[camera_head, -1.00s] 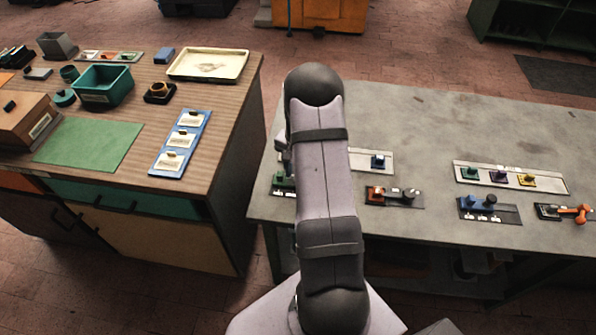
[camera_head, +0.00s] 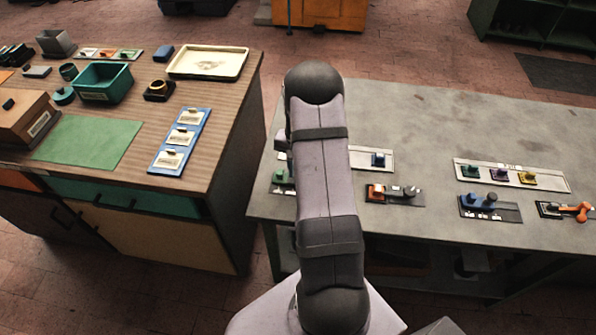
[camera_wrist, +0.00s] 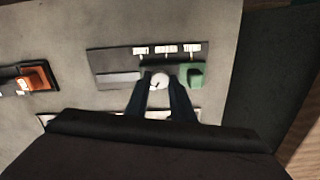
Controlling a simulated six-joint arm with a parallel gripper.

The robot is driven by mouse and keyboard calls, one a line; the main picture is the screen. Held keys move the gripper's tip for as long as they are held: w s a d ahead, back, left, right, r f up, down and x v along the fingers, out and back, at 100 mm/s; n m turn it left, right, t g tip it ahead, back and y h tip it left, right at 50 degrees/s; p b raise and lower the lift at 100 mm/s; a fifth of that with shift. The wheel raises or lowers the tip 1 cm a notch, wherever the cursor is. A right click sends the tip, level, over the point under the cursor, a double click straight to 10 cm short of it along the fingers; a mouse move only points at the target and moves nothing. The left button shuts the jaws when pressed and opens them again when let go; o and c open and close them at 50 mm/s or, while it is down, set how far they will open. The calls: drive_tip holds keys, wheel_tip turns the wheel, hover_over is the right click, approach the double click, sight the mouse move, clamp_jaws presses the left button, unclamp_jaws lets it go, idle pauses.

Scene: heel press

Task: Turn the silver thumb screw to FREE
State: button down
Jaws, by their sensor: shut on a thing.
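The silver thumb screw (camera_wrist: 159,79) shows in the wrist view as a pale round head on a dark plate (camera_wrist: 112,62), just left of a green block (camera_wrist: 193,75). My gripper (camera_wrist: 160,84) is shut on it, one dark finger on each side. A small dark mark shows on the head. Several white labels (camera_wrist: 166,48) lie in a row above the screw, too blurred to read. In the head view my arm hides the screw and the gripper; the green block (camera_head: 281,176) shows at the arm's left edge.
On the grey bench (camera_head: 430,125), a plate with an orange block (camera_head: 376,192) stands right of my arm. A blue fixture (camera_head: 473,205), an orange lever (camera_head: 575,211) and a pale strip with several coloured knobs (camera_head: 512,176) stand farther right. The bench's back is clear.

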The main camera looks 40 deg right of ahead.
drive_tip(key=n+b, duration=0.1)
drive_tip(key=n, duration=0.3)
drive_tip(key=n+b, duration=0.1)
drive_tip(key=n, duration=0.3)
drive_tip(key=shift+n, duration=0.4)
drive_tip(key=n, duration=0.3)
drive_tip(key=shift+n+b, duration=0.3)
drive_tip(key=shift+b, duration=0.05)
drive_tip(key=shift+n, duration=2)
drive_tip(key=shift+w, duration=0.1)
drive_tip(key=c, duration=1.5)
unclamp_jaws()
drive_tip(key=shift+c, duration=0.2)
drive_tip(key=shift+r, duration=0.1)
